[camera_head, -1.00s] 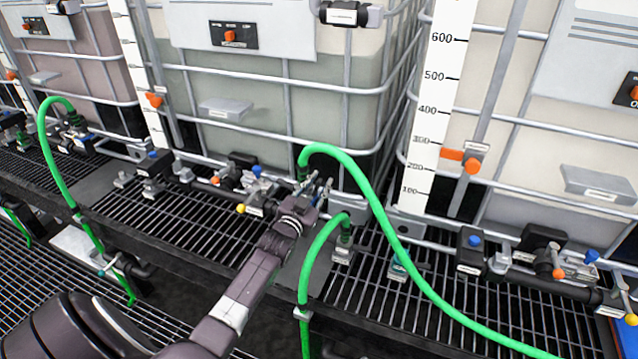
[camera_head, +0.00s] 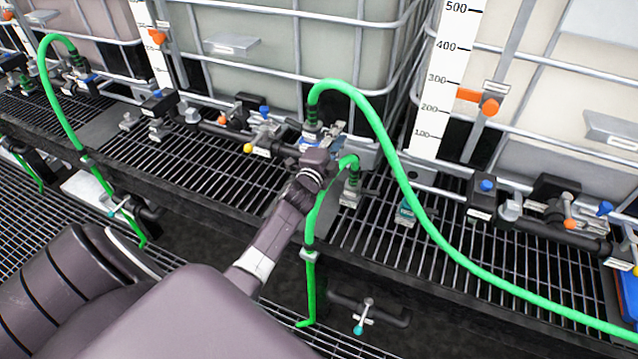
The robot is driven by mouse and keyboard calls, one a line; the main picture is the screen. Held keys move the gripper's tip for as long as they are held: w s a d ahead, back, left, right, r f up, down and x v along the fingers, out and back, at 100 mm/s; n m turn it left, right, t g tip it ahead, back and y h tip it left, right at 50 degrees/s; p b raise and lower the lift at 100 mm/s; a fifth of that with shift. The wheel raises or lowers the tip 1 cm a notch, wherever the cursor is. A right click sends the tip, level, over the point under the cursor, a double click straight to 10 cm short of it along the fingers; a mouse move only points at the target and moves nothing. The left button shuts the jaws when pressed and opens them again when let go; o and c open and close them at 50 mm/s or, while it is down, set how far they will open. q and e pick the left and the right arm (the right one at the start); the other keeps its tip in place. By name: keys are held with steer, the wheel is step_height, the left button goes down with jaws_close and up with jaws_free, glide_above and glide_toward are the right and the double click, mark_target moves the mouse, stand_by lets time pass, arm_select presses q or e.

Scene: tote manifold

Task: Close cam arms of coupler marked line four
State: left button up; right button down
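A coupler (camera_head: 312,130) with a green hose (camera_head: 380,120) rising from it sits at the front of the middle tote (camera_head: 270,75). Metal cam arms (camera_head: 337,127) show beside it; whether they are open or closed is too small to tell. I cannot read a line number on it. My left gripper (camera_head: 325,144) is at this coupler, reaching in from below. Its fingers are largely hidden behind my own wrist, so its opening does not show. My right gripper is not in view.
A second green hose (camera_head: 312,225) stands close to the right of my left wrist. Valves with a yellow knob (camera_head: 248,148) and blue knob (camera_head: 264,110) lie left of the coupler. Black grating (camera_head: 190,165) runs below. More valves (camera_head: 570,215) stand at right.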

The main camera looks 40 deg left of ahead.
arm_select(q)
steer(key=b+v, duration=0.2)
steer(key=v, duration=0.6)
steer(key=s+d+f+n+g, duration=0.2)
steer(key=s+f, duration=0.1)
steer(key=f, duration=0.3)
steer(key=s+d+f+n+g, duration=0.2)
steer(key=s+f, duration=0.2)
steer(key=f, duration=0.3)
steer(key=s+d+f+n+g+h, duration=0.1)
steer(key=s+d+f+n+g, duration=0.1)
steer(key=f, duration=0.5)
steer(key=shift+s+n+g, duration=0.4)
steer(key=shift+s+g, duration=0.1)
steer(key=shift+s, duration=0.65)
